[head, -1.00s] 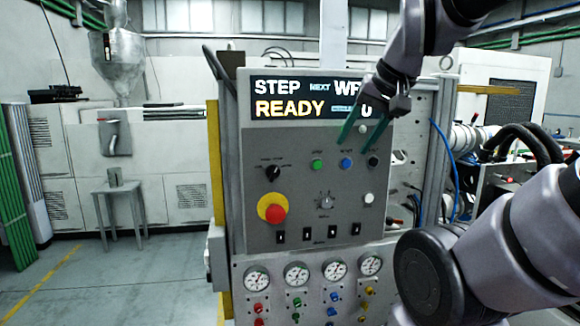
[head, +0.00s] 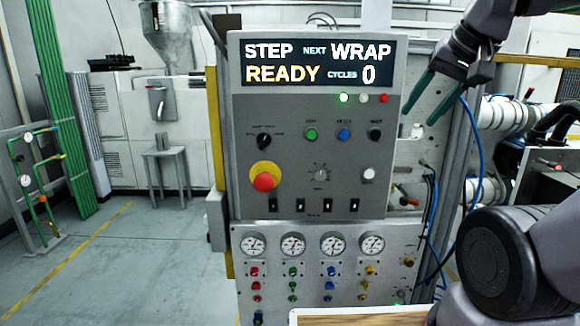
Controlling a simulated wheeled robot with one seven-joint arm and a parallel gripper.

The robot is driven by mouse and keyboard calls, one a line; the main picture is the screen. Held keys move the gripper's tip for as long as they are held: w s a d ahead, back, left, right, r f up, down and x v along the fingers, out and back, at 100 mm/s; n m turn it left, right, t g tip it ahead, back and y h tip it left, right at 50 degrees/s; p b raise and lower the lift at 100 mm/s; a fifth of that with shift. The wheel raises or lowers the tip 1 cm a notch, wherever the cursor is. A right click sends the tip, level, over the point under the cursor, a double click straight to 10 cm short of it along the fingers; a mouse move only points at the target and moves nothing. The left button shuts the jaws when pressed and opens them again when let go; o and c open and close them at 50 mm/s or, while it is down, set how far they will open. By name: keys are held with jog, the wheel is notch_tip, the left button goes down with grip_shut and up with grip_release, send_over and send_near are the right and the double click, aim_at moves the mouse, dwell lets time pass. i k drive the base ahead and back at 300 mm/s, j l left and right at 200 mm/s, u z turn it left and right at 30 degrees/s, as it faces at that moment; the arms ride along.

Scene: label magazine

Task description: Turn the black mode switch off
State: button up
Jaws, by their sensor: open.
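The black mode switch (head: 264,140) is a small rotary knob at the upper left of the grey control panel (head: 330,215). Small labels surround it, too small to read, and I cannot tell its exact setting. My gripper (head: 417,119) has two green fingers, spread apart with nothing between them. It hangs at the panel's upper right edge, well to the right of the switch and apart from it. The display (head: 318,64) above reads STEP, NEXT WRAP, READY, CYCLES 0. Nothing hides the switch.
A red mushroom button (head: 264,181) on a yellow base sits just below the switch. Green (head: 310,134), blue (head: 344,134) and black (head: 374,134) buttons lie to its right. Several gauges (head: 293,245) are below. A wood-topped surface (head: 360,319) shows at the bottom edge.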

aim_at(263, 140)
jog(key=l+z, duration=0.3)
jog(key=l, duration=0.25)
jog(key=j+z, duration=0.3)
jog(key=z, duration=0.15)
jog(key=k+j+z, duration=0.1)
jog(key=j+z, duration=0.3)
jog(key=k+j+z, duration=0.1)
jog(key=z, duration=0.35)
jog(key=k+j+z, duration=0.15)
jog(key=j+z, duration=0.15)
jog(key=z, duration=0.15)
jog(key=k+j+z, duration=0.15)
jog(key=z, duration=0.25)
jog(key=k+j+z, duration=0.1)
jog(key=k+z, duration=0.15)
jog(key=z, duration=0.2)
jog(key=k+j, duration=0.1)
jog(key=k, duration=0.6)
jog(key=k+u, duration=0.25)
jog(key=u, duration=0.2)
jog(key=k+u, duration=0.2)
jog(key=u, duration=0.2)
jog(key=k+u, duration=0.25)
jog(key=u, duration=0.2)
jog(key=k+l+u, duration=0.2)
jog(key=u, duration=0.25)
jog(key=k+u, duration=0.5)
